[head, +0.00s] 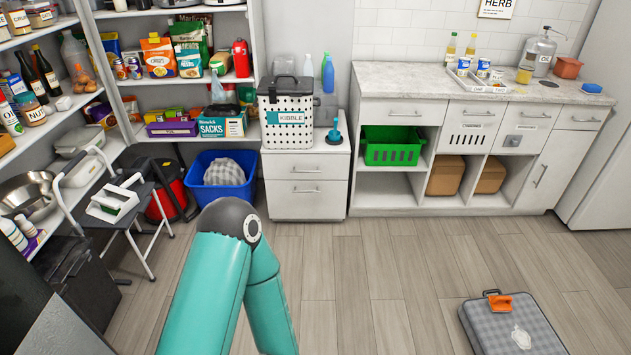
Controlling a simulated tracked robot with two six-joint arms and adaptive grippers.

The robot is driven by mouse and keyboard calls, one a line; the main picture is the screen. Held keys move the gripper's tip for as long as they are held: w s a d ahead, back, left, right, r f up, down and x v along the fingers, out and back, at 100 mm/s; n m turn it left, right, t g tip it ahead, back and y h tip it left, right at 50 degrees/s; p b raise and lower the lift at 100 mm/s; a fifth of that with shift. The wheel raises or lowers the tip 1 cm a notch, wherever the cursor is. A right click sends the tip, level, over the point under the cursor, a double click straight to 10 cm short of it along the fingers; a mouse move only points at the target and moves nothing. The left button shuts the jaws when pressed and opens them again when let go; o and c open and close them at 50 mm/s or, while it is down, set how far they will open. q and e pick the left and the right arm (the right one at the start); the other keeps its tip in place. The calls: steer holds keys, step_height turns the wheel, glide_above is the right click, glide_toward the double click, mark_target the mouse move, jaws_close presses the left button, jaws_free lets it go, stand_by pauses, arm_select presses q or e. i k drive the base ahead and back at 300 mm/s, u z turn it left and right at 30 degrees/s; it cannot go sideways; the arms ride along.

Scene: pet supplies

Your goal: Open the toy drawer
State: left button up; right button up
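No drawer label is readable at this size, so I cannot tell which one is the toy drawer. A low white cabinet (306,202) in the middle has two drawers with bar handles, both shut. The long counter unit at the right has a row of drawer fronts under its top: a plain one (402,113), a slotted one (466,139) with a small label, a labelled one (521,141), and a plain one (581,117). All look shut. A bent teal arm link of mine rises from the bottom. Neither gripper is in view.
A white kibble bin (289,134) stands on the low cabinet. A blue tub (225,192) sits on the floor left of it. A folding step stool (118,206) is at the left. A grey checked case (514,330) lies at the lower right. The floor before the counter is clear.

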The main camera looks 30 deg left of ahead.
mark_target(287, 199)
steer(key=i, duration=1.15)
steer(key=z, duration=1.45)
steer(key=i, duration=0.15)
steer(key=u, duration=3.25)
steer(key=i, duration=1.75)
steer(key=z, duration=4.3)
steer(key=k, duration=0.1)
steer(key=u, duration=2.9)
